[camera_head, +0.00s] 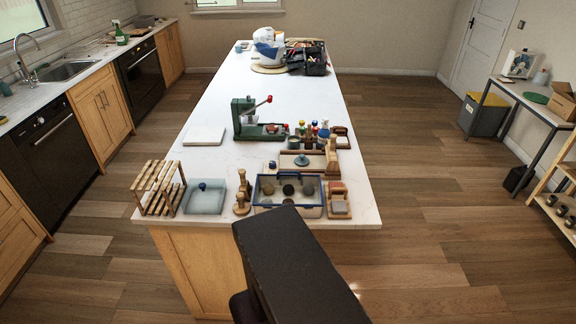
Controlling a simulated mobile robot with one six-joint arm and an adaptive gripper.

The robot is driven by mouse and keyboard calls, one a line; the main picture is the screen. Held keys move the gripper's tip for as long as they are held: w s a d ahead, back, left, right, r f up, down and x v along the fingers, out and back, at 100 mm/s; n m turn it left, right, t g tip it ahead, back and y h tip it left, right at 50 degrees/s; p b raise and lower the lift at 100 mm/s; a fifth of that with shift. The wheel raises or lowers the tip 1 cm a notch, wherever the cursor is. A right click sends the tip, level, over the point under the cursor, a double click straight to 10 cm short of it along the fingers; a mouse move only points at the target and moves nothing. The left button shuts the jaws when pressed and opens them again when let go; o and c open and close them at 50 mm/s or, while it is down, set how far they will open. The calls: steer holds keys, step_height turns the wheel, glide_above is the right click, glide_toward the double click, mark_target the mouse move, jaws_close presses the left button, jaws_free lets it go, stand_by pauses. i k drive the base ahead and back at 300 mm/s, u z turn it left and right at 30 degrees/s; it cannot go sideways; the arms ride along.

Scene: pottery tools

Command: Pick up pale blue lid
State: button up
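A pale blue lid (206,199), square and flat with a small dark blue knob on top, lies on the near left part of the white island counter. It sits between a wooden slatted rack and some small wooden tools, apart from both. A dark part of my arm rises from the bottom of the view, in front of the counter's near edge and to the right of the lid. My gripper's fingers do not show, so their state is hidden.
A blue-rimmed open box (262,207) holding dark round pieces stands right of the lid. The wooden slatted rack (158,186) stands close on its left. Behind are a white slab (204,136) and a green press (245,120). The counter's middle is largely clear.

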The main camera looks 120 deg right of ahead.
mark_target(301, 160)
steer(key=i, duration=0.25)
steer(key=z, duration=0.55)
steer(key=k, duration=0.2)
steer(key=z, duration=2.7)
steer(key=i, duration=0.25)
steer(key=z, duration=0.1)
